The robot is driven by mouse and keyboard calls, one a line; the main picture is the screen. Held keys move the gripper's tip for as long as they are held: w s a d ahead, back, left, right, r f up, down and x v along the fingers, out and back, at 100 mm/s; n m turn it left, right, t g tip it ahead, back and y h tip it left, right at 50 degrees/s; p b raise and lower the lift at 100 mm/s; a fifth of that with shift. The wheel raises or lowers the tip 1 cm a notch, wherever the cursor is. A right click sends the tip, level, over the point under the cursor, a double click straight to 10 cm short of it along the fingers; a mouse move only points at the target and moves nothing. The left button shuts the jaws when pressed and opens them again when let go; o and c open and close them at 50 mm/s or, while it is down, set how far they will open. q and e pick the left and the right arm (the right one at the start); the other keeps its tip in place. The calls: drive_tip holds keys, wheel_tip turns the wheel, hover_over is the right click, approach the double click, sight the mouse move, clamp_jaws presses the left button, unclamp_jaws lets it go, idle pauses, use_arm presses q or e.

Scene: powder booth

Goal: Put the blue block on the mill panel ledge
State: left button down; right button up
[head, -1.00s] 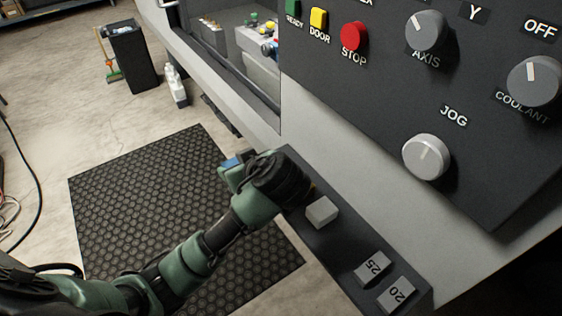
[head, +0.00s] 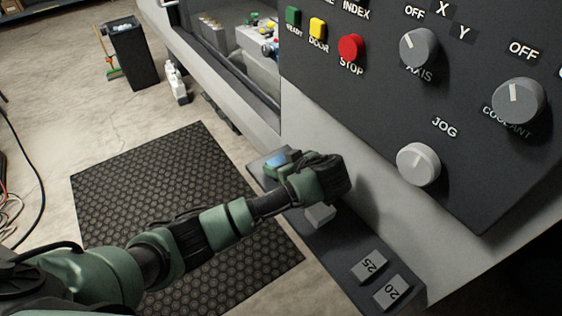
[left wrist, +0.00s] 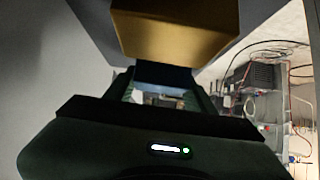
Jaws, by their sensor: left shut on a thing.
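The blue block (head: 276,162) shows at the far end of my left gripper (head: 283,166) in the head view. The gripper is shut on it, and the fingers hide part of the block. The dark mill panel ledge (head: 335,248) runs below the control panel. The block and gripper appear over the ledge's far end; I cannot tell whether the block touches it. In the left wrist view, a dark bluish face (left wrist: 165,76) shows between the gripper's fingers (left wrist: 165,92). My right gripper is not in view.
A plain light grey block (head: 320,216) sits on the ledge, partly behind my left wrist. A gold-coloured thing (left wrist: 175,30) fills the top of the wrist view.

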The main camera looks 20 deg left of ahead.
use_arm(q)
drive_tip(key=shift+w+d+f, duration=0.1)
drive_tip(key=shift+w, duration=0.1)
drive_tip(key=shift+f, duration=0.2)
drive_tip(key=c, duration=0.5)
unclamp_jaws()
drive_tip(key=shift+f, duration=0.15)
